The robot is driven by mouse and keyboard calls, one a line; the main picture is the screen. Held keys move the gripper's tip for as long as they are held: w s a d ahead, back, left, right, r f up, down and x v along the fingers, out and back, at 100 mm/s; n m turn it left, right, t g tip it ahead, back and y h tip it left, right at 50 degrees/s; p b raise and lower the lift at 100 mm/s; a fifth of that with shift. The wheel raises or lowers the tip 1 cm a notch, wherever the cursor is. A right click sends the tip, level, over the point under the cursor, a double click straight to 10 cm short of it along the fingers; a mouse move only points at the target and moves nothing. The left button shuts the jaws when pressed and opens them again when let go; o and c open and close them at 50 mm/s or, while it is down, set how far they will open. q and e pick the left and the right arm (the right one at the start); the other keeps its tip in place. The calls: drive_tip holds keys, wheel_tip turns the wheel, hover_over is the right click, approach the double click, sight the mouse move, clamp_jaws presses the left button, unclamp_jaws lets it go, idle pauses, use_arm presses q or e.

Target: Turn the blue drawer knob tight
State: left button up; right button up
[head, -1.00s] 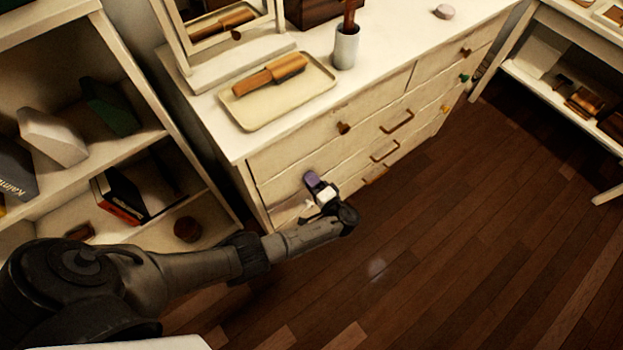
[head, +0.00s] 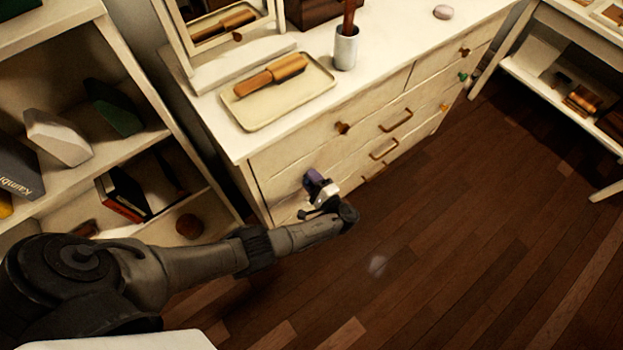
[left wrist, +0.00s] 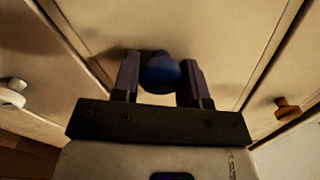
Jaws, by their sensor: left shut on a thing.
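The blue knob (left wrist: 160,72) is on a cream drawer front in the left wrist view. It sits between the two fingers of my left gripper (left wrist: 160,82), which is shut on it. In the head view my left gripper (head: 316,182) is at the lower left part of the dresser (head: 275,185). There the gripper hides the knob. How tight the knob is cannot be told. My right gripper is not in view.
A wooden knob (left wrist: 287,107) and a pale knob (left wrist: 12,95) flank the gripper. A tray (head: 262,117) with a brush (head: 270,75) and a cup (head: 346,50) stand on the dresser. A bookshelf (head: 150,150) is left; open wooden floor (head: 450,230) lies right.

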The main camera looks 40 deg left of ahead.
use_arm(q)
drive_tip(key=o, duration=0.9)
drive_tip(key=s+d, duration=0.2)
drive_tip(key=d, duration=1.1)
drive_tip(key=shift+s+d+b, duration=0.3)
drive_tip(key=shift+s+b, duration=0.05)
drive_tip(key=shift+b, duration=0.05)
